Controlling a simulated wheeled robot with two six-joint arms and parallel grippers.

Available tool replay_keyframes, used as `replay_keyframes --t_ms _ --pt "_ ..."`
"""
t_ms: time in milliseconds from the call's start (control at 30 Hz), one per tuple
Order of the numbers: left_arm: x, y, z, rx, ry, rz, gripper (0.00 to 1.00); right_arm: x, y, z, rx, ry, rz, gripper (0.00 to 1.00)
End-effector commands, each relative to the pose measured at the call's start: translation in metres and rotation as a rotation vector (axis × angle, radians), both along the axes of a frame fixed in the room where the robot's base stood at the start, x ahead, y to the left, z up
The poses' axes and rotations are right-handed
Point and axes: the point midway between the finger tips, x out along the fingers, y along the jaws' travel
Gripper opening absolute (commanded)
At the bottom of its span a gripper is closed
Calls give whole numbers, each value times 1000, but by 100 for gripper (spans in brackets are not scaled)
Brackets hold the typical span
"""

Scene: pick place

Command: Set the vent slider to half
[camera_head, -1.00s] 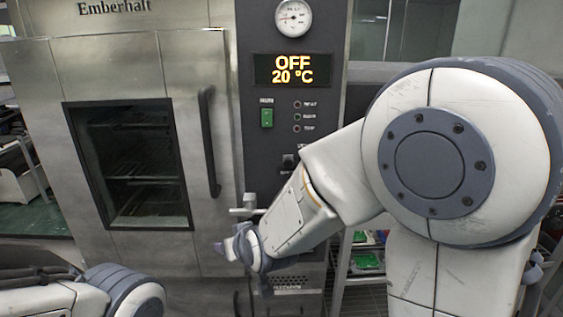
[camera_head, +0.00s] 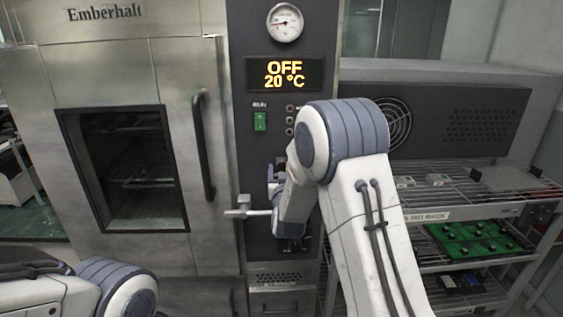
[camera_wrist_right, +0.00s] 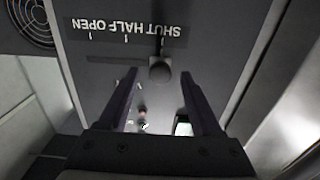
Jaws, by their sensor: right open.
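In the head view my right gripper (camera_head: 274,178) is at the oven's control panel (camera_head: 254,150), partly hidden by my wrist, and the slider is hidden there. My left gripper is out of view.
The oven door (camera_head: 185,75) with its upright handle (camera_head: 203,145) is left of the panel. A metal lever (camera_head: 247,208) sticks out close to my right wrist. The display (camera_head: 285,74) reads OFF, 20 °C. A wire rack (camera_head: 450,190) with boards stands at right.

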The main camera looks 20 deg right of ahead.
Motion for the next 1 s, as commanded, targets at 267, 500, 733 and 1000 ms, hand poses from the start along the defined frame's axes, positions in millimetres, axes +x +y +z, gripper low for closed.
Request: replay_keyframes --t_ms 267,500,733,1000 --pt "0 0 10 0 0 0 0 26 -7 0 -1 1 1 66" --pt "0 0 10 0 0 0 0 28 -8 0 -1 0 1 66" --pt "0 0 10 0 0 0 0 28 -8 0 0 0 1 0" --pt "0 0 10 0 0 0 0 28 -7 0 0 1 1 0"
